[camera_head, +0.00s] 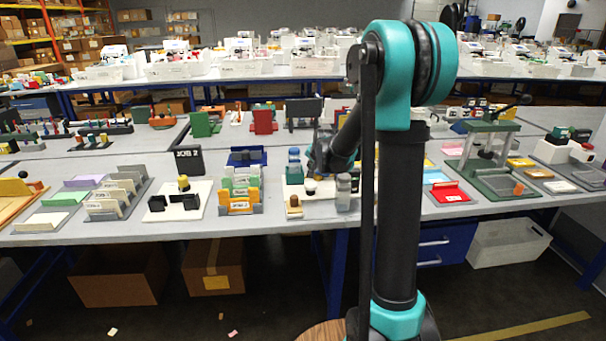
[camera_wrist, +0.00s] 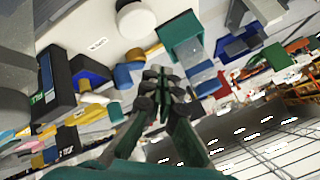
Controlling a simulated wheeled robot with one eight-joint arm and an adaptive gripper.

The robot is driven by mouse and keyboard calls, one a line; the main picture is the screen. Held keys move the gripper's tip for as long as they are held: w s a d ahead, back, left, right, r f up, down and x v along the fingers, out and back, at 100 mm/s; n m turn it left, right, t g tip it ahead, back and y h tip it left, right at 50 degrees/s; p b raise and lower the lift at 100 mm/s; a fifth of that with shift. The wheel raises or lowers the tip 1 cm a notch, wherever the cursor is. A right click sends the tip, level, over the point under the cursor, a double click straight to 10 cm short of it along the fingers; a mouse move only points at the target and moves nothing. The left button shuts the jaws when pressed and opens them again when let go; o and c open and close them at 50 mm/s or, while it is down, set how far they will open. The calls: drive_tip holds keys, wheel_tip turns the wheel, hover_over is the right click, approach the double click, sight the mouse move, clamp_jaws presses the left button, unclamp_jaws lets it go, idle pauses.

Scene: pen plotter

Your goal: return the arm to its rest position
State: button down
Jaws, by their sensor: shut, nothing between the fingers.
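My gripper (camera_wrist: 162,85) is in the middle of the wrist view, its dark fingers together with nothing seen between them. In the head view my teal and black arm rises at the right of centre. A dark link of it reaches back over the table to the left; the gripper cannot be made out clearly there. The wrist view is strongly tilted, with table items above and the ceiling at the lower right. A white round knob (camera_wrist: 136,19) on a pale surface shows at its top, apart from the fingers.
The grey table (camera_head: 270,226) is crowded. A white base with black parts (camera_head: 172,203), a coloured card rack (camera_head: 240,187), a green press frame (camera_head: 490,150) and a red tray (camera_head: 450,193) stand on it. Cardboard boxes (camera_head: 213,266) lie underneath.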

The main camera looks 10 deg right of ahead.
drive_tip(key=s+d+f+n+g, duration=0.1)
drive_tip(key=s+f+n, duration=0.1)
drive_tip(key=s, duration=1.1)
drive_tip(key=s+d+f+n+g, duration=0.1)
drive_tip(key=s+f+n+g, duration=0.1)
drive_tip(key=s, duration=1.2)
drive_tip(key=s+d+f+n+g+h, duration=0.1)
drive_tip(key=s+f, duration=0.4)
drive_tip(key=s, duration=0.8)
drive_tip(key=d+n+g, duration=0.1)
drive_tip(key=n, duration=0.1)
drive_tip(key=shift+s+f+n, duration=0.25)
drive_tip(key=shift+f+n, duration=0.15)
